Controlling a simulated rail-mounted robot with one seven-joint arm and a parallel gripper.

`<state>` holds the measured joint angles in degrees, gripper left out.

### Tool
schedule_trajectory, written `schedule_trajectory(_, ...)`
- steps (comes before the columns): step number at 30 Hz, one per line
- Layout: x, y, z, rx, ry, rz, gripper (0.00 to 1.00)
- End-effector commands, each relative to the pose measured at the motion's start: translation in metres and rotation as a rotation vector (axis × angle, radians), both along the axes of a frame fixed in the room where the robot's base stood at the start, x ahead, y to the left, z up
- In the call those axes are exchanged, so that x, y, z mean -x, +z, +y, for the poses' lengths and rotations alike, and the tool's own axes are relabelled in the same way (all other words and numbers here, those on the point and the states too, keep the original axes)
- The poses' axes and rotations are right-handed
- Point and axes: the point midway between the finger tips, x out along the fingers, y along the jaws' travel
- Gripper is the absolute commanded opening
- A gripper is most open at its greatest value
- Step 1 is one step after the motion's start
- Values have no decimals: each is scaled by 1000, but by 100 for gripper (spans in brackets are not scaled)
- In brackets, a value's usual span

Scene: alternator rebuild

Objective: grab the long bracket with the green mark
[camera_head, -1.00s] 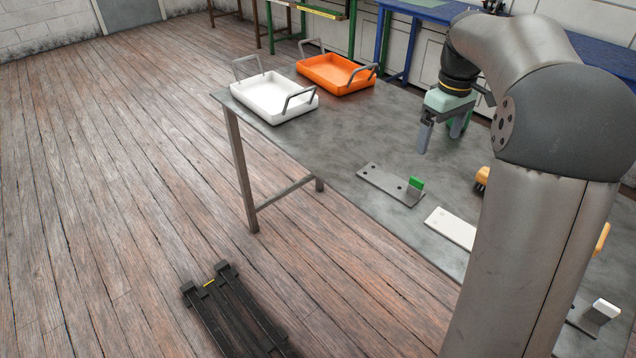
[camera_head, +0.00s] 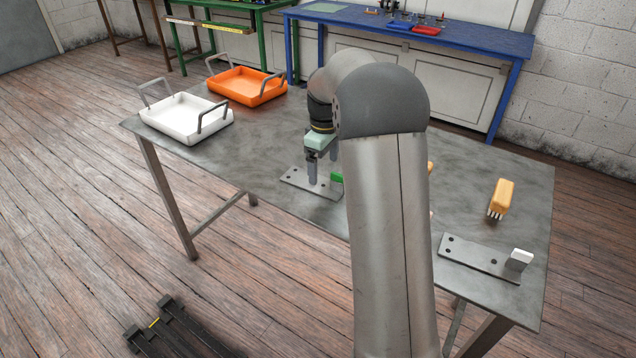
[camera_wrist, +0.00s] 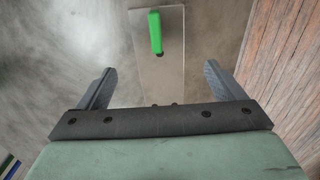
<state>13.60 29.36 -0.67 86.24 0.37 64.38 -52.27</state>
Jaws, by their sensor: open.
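The long bracket (camera_head: 296,180) is a flat grey metal plate with holes. It lies on the grey table with a green upright tab (camera_head: 337,177) at its right end. In the wrist view the bracket plate (camera_wrist: 173,62) runs up the middle between the fingers, with the green tab (camera_wrist: 155,35) near the top. My gripper (camera_head: 323,170) points down over the bracket, its fingers open and empty. In the wrist view my gripper (camera_wrist: 160,78) has one finger to each side of the plate, apart from it. The arm partly covers the bracket's right end in the head view.
A second bracket (camera_head: 470,258) with a white tab (camera_head: 519,259) lies at the table's front right. A white tray (camera_head: 180,128) and an orange tray (camera_head: 245,92) stand at the back left. My arm hides the middle of the table.

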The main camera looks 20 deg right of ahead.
Motion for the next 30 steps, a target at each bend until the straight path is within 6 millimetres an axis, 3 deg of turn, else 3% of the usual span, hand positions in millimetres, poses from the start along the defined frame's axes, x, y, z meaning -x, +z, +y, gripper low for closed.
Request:
schedule_trajectory(12, -3, -49, 2, 0, -1, 3, 89)
schedule_trajectory(20, -4, -53, 2, 0, 0, 0, 89)
schedule_trajectory(23, -4, -52, 2, 0, 0, 0, 67)
schedule_trajectory(29, -3, -52, 2, 0, 0, 0, 11)
schedule_trajectory(30, -4, -50, 2, 0, 0, -3, 11)
